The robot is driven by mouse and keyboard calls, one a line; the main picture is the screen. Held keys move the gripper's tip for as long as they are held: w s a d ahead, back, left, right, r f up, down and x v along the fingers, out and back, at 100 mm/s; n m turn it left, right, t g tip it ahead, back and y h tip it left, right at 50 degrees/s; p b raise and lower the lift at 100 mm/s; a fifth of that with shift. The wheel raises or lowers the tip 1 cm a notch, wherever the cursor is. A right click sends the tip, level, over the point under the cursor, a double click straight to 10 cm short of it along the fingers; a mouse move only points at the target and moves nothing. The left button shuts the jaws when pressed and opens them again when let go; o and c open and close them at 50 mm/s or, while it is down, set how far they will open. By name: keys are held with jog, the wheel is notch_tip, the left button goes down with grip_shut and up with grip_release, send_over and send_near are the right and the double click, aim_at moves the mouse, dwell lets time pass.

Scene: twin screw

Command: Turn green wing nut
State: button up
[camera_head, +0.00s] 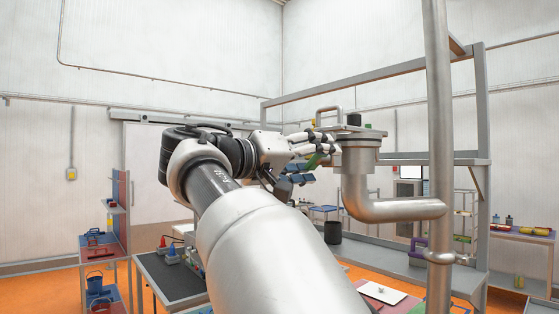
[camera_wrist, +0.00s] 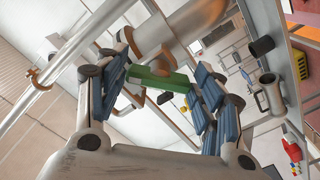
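The green wing nut (camera_head: 315,160) sits at the left side of the metal pipe fitting (camera_head: 358,160) in the head view. In the wrist view the green wing nut (camera_wrist: 160,80) is a long green bar lying crosswise between the blue finger pads. My gripper (camera_head: 306,155) reaches up to it from the left, with fingers above and below it. In the wrist view my gripper (camera_wrist: 163,78) has its fingers spread apart on both sides of the nut. Its ends lie close to the pads; I cannot make out firm contact. Part of the nut is hidden by the fingers in the head view.
A vertical metal pipe (camera_head: 437,130) stands right of the fitting, joined to it by an elbow (camera_head: 395,209). A grey frame (camera_head: 482,150) rises behind. A bench (camera_head: 170,280) with small items stands lower left. A dark cylinder (camera_head: 332,232) stands below the fitting.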

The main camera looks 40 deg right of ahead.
jog(key=shift+o, duration=1.3)
jog(key=a, duration=1.2)
jog(key=shift+s, duration=0.45)
